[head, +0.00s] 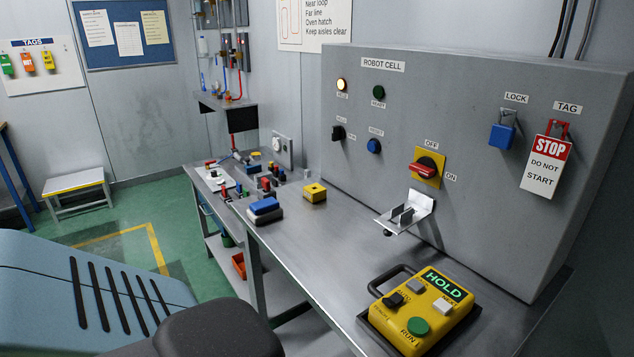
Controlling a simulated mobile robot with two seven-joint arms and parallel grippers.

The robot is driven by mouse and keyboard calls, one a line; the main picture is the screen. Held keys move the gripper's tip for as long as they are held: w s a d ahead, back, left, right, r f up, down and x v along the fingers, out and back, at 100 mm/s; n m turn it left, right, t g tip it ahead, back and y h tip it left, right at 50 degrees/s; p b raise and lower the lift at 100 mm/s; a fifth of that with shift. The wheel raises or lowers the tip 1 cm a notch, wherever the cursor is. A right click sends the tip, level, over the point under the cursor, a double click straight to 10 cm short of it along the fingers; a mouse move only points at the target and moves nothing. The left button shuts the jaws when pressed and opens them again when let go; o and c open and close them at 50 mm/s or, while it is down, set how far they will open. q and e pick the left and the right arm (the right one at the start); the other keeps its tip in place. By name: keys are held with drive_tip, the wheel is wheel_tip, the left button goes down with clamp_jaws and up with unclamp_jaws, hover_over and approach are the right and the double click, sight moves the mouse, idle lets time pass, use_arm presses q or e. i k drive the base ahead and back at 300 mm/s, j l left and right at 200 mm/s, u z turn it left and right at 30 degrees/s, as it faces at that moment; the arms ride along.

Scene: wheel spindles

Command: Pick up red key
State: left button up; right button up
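I cannot make out a red key for certain. Several small red pieces stand among other small parts on the far bench (212,185), too small to tell their kind. A blue padlock (502,136) hangs under the LOCK label on the grey robot cell panel (470,85). A red hasp with a STOP tag (546,167) hangs to its right. A red-handled rotary switch (428,167) sits on a yellow plate between OFF and ON. Neither of my grippers is in view.
A yellow pendant (424,310) reading HOLD lies on the near metal table (330,255). A metal bracket (407,212) juts from the panel. A yellow box (315,193) and a blue-topped block (264,209) sit at the table's far end. The table's middle is clear.

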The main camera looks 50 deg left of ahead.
sight(265, 184)
drive_tip(key=j+z, duration=0.35)
drive_tip(key=k+j+z, duration=0.3)
drive_tip(key=j, duration=0.15)
drive_tip(key=j+z, duration=0.15)
drive_tip(key=j, duration=0.15)
drive_tip(key=k+j+z, duration=0.1)
drive_tip(key=j, duration=0.2)
drive_tip(key=k+j+z, duration=0.15)
drive_tip(key=j, duration=0.15)
drive_tip(key=k+j+z, duration=0.1)
drive_tip(key=k+j, duration=0.15)
drive_tip(key=j, duration=0.15)
drive_tip(key=k+j, duration=0.25)
drive_tip(key=j, duration=0.15)
drive_tip(key=k+j, duration=0.25)
drive_tip(key=j, duration=0.15)
drive_tip(key=k+j, duration=0.2)
drive_tip(key=j, duration=0.2)
drive_tip(key=k+j, duration=0.25)
drive_tip(key=j, duration=0.15)
drive_tip(key=k+j+z, duration=0.1)
drive_tip(key=j, duration=0.3)
drive_tip(key=k, duration=0.1)
